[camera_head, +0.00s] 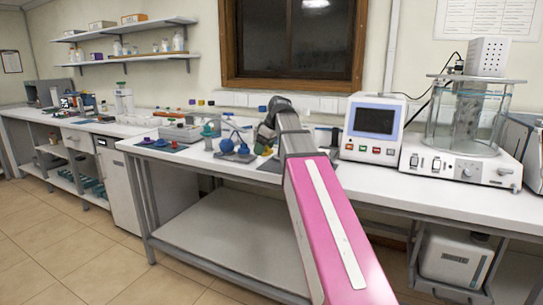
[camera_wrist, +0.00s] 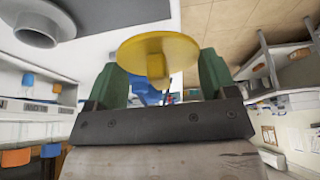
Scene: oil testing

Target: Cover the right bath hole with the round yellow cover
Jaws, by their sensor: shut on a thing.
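The round yellow cover (camera_wrist: 190,47), a flat disc with a knob, is in my gripper (camera_wrist: 160,70) in the wrist view. A glass bath (camera_head: 462,118) with a clear top plate stands on a white control base at the right of the head view. Its holes are too small to make out. In the head view my pink arm reaches over the bench and hides most of my gripper.
A white box with a screen (camera_head: 375,128) stands left of the bath. Blue flasks (camera_head: 240,150) and small coloured items stand left of my arm on the white bench (camera_head: 385,180). A grey flanged cylinder (camera_wrist: 38,30) shows at the wrist view's upper left.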

